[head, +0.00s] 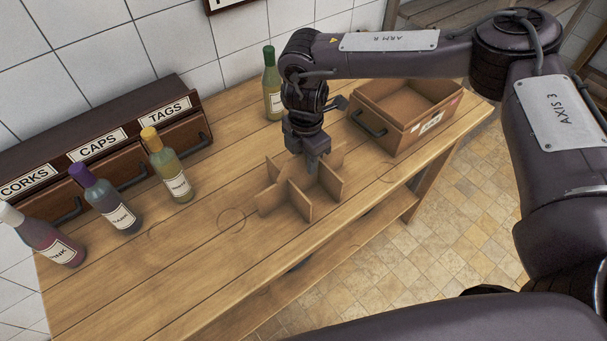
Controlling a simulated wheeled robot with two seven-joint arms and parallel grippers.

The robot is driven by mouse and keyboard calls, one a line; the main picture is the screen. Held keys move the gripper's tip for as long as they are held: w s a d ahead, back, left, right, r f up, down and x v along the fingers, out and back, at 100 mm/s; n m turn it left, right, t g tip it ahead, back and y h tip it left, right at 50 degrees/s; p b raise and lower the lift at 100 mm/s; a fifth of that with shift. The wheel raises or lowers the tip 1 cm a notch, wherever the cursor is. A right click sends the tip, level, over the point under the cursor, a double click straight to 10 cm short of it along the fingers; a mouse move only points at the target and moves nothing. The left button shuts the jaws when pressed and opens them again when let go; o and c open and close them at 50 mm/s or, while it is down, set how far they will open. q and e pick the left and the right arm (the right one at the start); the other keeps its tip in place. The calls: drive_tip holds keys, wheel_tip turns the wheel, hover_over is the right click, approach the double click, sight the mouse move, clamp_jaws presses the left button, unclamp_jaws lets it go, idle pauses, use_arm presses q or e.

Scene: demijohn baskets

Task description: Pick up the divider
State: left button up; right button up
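The divider (298,199) is a set of crossed brown cardboard panels. It stands upright on the wooden table, right of the middle. My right gripper (312,168) points down over the divider, with its fingers at the top of the panels near the crossing. The fingers look close together and hide part of a panel, so I cannot tell whether they grip it. My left gripper is not in view.
A wooden box (408,110) with a dark handle stands right of the divider. A green bottle (272,88) is behind it. Several bottles, including a yellow one (169,168), stand at the left before a drawer unit (110,150). The front middle of the table (190,270) is clear.

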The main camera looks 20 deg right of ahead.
clamp_jaws()
drive_tip(key=shift+r, duration=0.1)
drive_tip(key=shift+r, duration=0.4)
wheel_tip(320, 180, up, 4)
drive_tip(key=shift+w+r+b, duration=0.1)
drive_tip(key=shift+r+b, duration=0.05)
drive_tip(key=shift+b, duration=0.8)
wheel_tip(320, 180, up, 15)
